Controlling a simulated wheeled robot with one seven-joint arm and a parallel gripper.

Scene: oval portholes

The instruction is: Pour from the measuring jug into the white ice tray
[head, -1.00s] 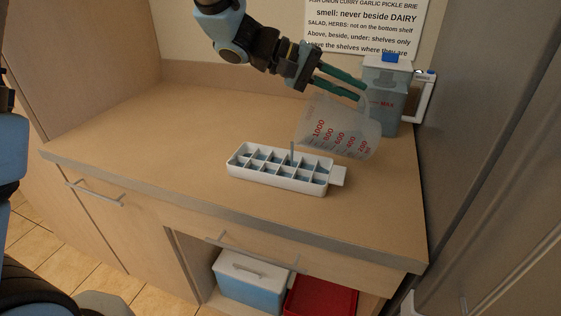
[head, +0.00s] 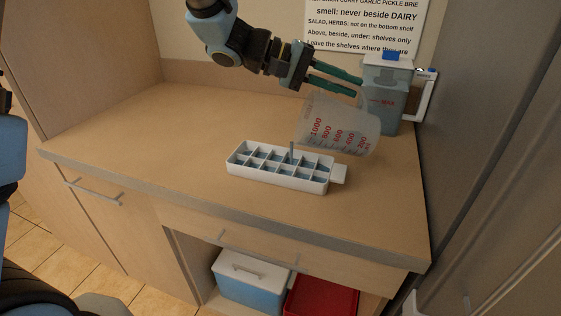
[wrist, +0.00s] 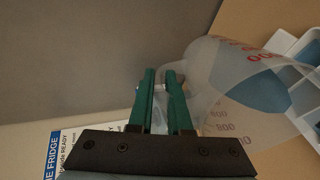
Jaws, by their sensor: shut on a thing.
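The translucent measuring jug (head: 340,128) with red markings is tilted steeply to the left above the counter. My gripper (head: 362,86) is shut on the jug's handle. In the wrist view my green fingers (wrist: 160,82) close on the handle, and the jug (wrist: 222,82) shows blue liquid inside. The white ice tray (head: 280,184) sits on the counter below the jug's mouth. A thin stream falls from the jug into a middle cell of the tray. Liquid shows in several cells; the exact levels are too small to tell. A corner of the tray (wrist: 286,44) shows in the wrist view.
A clear pitcher (head: 388,98) with a blue-topped lid stands behind the jug. A sign (head: 362,22) hangs on the back wall. A grey panel (head: 475,120) borders the right side. The counter's left part (head: 150,130) is clear. Bins (head: 250,285) sit below.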

